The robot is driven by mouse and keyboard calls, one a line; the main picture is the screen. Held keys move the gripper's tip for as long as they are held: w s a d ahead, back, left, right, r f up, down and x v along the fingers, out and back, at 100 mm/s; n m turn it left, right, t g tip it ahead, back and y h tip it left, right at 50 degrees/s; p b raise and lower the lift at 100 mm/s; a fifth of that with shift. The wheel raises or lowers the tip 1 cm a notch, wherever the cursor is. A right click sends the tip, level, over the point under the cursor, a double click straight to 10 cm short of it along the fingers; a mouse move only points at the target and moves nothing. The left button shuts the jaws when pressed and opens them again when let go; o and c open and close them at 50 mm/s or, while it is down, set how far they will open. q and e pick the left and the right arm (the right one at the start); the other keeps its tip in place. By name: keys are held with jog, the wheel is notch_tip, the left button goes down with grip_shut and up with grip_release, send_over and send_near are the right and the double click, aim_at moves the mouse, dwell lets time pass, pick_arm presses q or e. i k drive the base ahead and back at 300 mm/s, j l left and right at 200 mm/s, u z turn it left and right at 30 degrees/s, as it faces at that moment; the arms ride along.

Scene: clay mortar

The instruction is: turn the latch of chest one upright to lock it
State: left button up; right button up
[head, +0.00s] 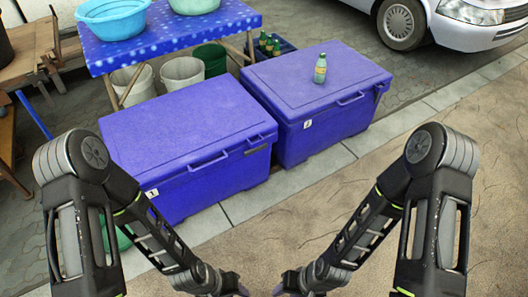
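Chest one (185,130) is a blue chest with a closed lid and a small white label reading 1 (152,193) on its front. A handle (208,163) runs along its lid's front edge. A dark bar that looks like the latch (256,150) lies nearly level near the right end of its front. My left gripper (242,291) and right gripper (279,291) are at the bottom edge, mostly cut off, in front of the chest and apart from it. Whether their fingers are open cannot be made out.
A second blue chest (315,84) with a bottle (320,69) on its lid stands to the right. A blue table (165,37) with basins is behind, with buckets (183,77) under it. A white car (470,22) is far right. The pavement (400,160) at right is clear.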

aim_at(250, 152)
jog(key=i, duration=0.6)
jog(key=i+j+z, duration=0.1)
jog(key=z, duration=0.4)
jog(key=j+z, duration=0.2)
jog(key=z, duration=0.25)
jog(key=j+z, duration=0.2)
jog(key=z, duration=0.3)
jog(key=i, duration=0.05)
